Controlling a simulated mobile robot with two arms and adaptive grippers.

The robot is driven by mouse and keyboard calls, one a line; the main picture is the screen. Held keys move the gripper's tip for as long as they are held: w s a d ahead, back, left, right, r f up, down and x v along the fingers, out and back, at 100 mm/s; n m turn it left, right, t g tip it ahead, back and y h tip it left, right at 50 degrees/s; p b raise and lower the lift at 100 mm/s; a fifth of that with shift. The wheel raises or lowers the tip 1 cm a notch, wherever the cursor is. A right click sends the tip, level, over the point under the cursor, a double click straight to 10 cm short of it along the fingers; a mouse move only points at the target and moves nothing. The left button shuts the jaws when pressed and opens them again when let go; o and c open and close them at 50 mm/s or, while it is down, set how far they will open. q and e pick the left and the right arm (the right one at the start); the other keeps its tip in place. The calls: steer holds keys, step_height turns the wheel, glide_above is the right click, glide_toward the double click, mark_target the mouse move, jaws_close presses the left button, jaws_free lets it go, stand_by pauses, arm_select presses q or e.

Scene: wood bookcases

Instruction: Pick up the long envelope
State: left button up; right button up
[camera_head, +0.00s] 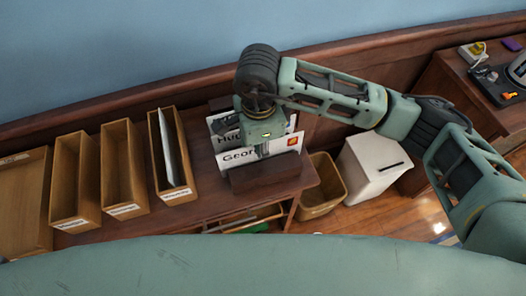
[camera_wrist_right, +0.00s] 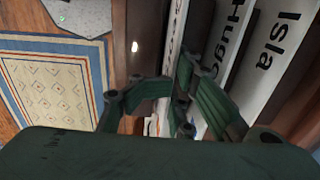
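Several white envelopes stand upright in a dark wooden holder (camera_head: 265,178) on the bookcase top. The front envelope (camera_head: 232,160) is long, reads "Geor…" and has a small coloured mark near its right end. An envelope reading "Hugo" stands behind it; it also shows in the right wrist view (camera_wrist_right: 228,40), beside one reading "Isla" (camera_wrist_right: 280,40). My right gripper (camera_head: 262,152) points down over the front envelope. In the right wrist view its fingers (camera_wrist_right: 175,88) straddle this envelope, seen nearly edge-on; whether they press on it is unclear. My left gripper is out of view.
Several open wooden boxes (camera_head: 125,205) stand to the left; the rightmost (camera_head: 164,168) holds a white envelope. A bin (camera_head: 321,186) and a white slotted box (camera_head: 372,168) stand on the floor to the right. A wall runs behind the bookcase.

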step_height(320, 180, down, 3)
steer(key=shift+a+r, duration=0.1)
steer(key=shift+w+f, duration=0.15)
steer(key=shift+f, duration=0.05)
steer(key=shift+o, duration=0.4)
steer(key=shift+c, duration=0.8)
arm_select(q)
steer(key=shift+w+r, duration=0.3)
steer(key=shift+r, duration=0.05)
arm_select(e)
steer(key=shift+r, duration=0.15)
